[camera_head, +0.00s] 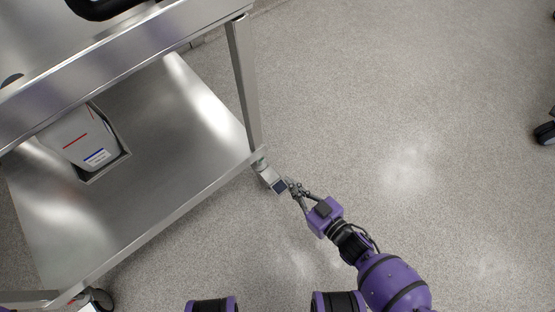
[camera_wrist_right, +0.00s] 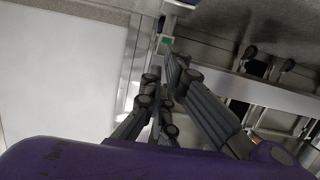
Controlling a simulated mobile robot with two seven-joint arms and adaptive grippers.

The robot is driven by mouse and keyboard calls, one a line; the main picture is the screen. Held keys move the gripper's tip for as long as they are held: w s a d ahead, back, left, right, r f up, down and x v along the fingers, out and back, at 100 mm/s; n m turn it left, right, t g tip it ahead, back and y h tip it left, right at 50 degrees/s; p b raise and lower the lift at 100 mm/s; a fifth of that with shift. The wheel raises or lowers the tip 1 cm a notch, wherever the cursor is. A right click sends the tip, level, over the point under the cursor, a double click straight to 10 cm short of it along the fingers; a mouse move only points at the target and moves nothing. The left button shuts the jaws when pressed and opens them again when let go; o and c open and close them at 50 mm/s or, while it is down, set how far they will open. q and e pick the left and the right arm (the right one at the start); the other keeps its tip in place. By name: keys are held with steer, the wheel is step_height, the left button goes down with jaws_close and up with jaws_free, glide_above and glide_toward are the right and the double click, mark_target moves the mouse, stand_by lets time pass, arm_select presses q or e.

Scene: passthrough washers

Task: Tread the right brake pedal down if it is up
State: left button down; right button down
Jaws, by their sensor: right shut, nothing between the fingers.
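The steel cart's right caster (camera_head: 265,172) sits under the front right leg, with a light-coloured brake pedal (camera_head: 278,185) with a dark patch sticking out toward the lower right. Whether the pedal is up or down I cannot tell. My right gripper (camera_head: 292,187) is shut and empty, its fingertips right at the pedal's outer end. Touching or just apart cannot be told. In the right wrist view the shut fingers (camera_wrist_right: 168,78) point toward the cart's metalwork, with a small green patch (camera_wrist_right: 167,41) just beyond the tips. My left gripper is not in view.
The cart's lower shelf (camera_head: 170,130) carries a white container (camera_head: 82,140) in a metal tray. The left caster (camera_head: 99,298) shows at the lower left. Another dark caster (camera_head: 545,132) stands at the far right edge. The speckled floor (camera_head: 400,110) between is clear.

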mark_target(272, 176)
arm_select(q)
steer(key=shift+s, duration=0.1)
arm_select(e)
steer(key=shift+s+a+r, duration=0.15)
steer(key=shift+a+r, duration=0.1)
steer(key=shift+r, duration=0.2)
